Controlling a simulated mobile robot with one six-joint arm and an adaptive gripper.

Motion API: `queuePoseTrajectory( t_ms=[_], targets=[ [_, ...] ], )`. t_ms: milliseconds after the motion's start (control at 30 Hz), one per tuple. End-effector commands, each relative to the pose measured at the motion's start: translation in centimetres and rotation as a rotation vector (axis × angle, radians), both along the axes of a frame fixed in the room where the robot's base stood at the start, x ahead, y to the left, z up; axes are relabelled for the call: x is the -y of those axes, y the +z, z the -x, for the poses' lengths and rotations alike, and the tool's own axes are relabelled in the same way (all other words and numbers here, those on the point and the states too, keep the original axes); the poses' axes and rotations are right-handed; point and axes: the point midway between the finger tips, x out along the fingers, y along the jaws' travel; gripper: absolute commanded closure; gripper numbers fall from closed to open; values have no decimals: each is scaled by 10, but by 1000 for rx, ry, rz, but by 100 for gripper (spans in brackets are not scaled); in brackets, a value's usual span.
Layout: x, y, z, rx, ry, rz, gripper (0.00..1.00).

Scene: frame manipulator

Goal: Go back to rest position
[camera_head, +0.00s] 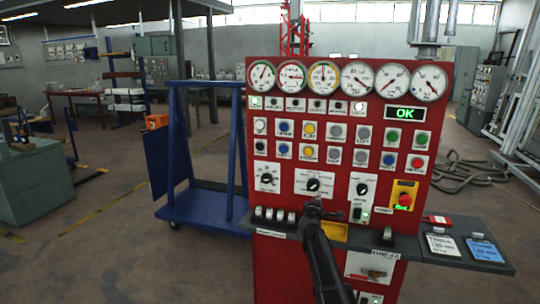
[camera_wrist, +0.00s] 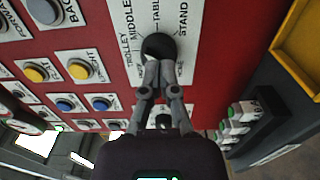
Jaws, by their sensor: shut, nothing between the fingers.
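My gripper (camera_head: 313,206) is in front of the red control panel (camera_head: 345,140), just below a black rotary knob (camera_head: 313,184) on a white plate. In the wrist view my gripper (camera_wrist: 158,66) has its fingers together with nothing between them. The tips overlap the lower edge of the knob (camera_wrist: 158,45) in that view; I cannot tell whether they touch it. The plate around the knob reads "TROLLEY", "MIDDLE", "TABLE" and "STAND". My dark arm rises from the bottom of the head view and hides part of the panel's lower front.
A grey shelf (camera_head: 455,250) with a yellow tray (camera_head: 334,232), switches and two cards juts from the panel. A red emergency button (camera_head: 405,199) sits at right. A green "OK" display (camera_head: 405,113) is lit. A blue trolley (camera_head: 205,205) stands left; open floor lies beyond it.

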Motion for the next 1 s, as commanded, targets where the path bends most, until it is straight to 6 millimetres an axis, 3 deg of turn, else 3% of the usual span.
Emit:
queuePoseTrajectory(
  t_ms=[167,367,700,1000],
  targets=[
    [6,2,9,-2,-29,-35,100],
    [29,2,41,-21,-139,-173,100],
    [70,-24,139,-154,-452,-563,100],
    [64,-57,241,-381,-703,-896,100]
  ],
)
